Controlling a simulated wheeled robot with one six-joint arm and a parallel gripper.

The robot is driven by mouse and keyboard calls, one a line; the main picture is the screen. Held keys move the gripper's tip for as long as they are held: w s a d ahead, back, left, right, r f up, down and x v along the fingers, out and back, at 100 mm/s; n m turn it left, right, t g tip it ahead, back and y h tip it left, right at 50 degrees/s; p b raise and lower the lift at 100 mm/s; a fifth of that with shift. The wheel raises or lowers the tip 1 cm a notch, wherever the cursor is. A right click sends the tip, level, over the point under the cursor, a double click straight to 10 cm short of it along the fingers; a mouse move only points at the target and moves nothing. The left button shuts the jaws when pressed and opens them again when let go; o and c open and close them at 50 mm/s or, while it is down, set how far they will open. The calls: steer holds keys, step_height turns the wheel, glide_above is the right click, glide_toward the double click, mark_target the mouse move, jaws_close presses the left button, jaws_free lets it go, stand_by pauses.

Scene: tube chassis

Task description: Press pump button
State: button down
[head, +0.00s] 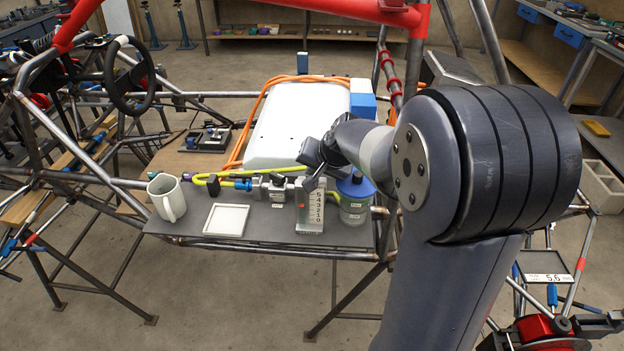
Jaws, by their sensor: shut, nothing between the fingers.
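My gripper (313,158) hangs above the back of the small grey table (180,227). Its dark fingers are small in the picture, appear closed and hold nothing I can see. Below it stands an upright clear gauge (310,212) with the numbers 5 to 0. To its right is a clear jar (354,210) with a blue lid (355,187) and a small dark knob on top. To its left is a grey valve block (276,190) with small labels. No part is clearly readable as the pump button; my gripper and wrist hide some of this group.
A white mug (166,198) and a square white tray (226,220) stand at the left front of the table. A yellow-green hose (205,178) runs to the block. A large white case (296,128) with orange cable lies behind. Chassis tubes (415,50) surround the table.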

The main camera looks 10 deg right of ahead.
steer(key=shift+s+f+b, duration=0.15)
steer(key=shift+f+b, duration=0.1)
steer(key=shift+f, duration=0.25)
steer(key=shift+s+f+b, duration=0.15)
steer(key=shift+f+b, duration=0.05)
steer(key=shift+f, duration=0.3)
steer(key=shift+r, duration=0.1)
steer(key=shift+r+p, duration=0.3)
steer(key=shift+r, duration=0.15)
steer(key=r+p, duration=0.4)
steer(key=r, duration=0.1)
steer(key=shift+w+r, duration=0.2)
steer(key=shift+r, duration=0.05)
steer(key=shift+f, duration=0.15)
stand_by(0.4)
